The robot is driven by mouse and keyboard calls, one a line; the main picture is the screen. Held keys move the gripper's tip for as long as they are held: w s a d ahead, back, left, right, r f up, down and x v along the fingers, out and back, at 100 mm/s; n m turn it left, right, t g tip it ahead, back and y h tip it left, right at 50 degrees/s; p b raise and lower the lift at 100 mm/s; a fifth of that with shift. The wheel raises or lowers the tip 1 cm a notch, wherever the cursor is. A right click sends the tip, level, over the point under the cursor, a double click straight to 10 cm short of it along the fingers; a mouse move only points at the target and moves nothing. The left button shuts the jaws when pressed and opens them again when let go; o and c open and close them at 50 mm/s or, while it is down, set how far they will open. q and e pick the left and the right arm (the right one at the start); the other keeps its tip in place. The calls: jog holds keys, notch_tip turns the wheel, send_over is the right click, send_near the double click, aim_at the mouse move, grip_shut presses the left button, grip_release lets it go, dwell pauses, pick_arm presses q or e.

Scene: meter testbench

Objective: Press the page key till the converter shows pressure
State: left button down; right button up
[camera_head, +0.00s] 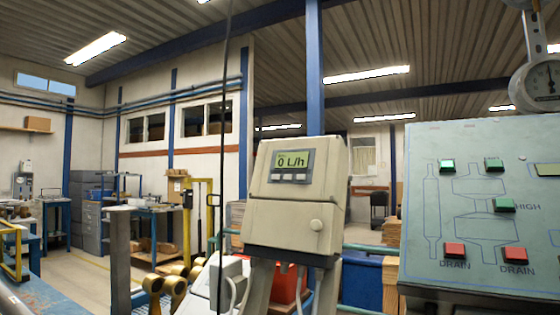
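The converter (297,205) is a beige box in the middle of the camera_head view, mounted above a pale housing. Its greenish display (292,160) reads "0 L/h", with a small line of text above that is too small to read. Neither of my grippers is in view.
A sloped grey-green panel (470,190) with green and red buttons stands at right, with a round dial gauge (540,85) above it. A thin dark vertical cable (221,200) hangs left of the converter. Brass fittings (170,285) and a red box (287,284) lie low nearby.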

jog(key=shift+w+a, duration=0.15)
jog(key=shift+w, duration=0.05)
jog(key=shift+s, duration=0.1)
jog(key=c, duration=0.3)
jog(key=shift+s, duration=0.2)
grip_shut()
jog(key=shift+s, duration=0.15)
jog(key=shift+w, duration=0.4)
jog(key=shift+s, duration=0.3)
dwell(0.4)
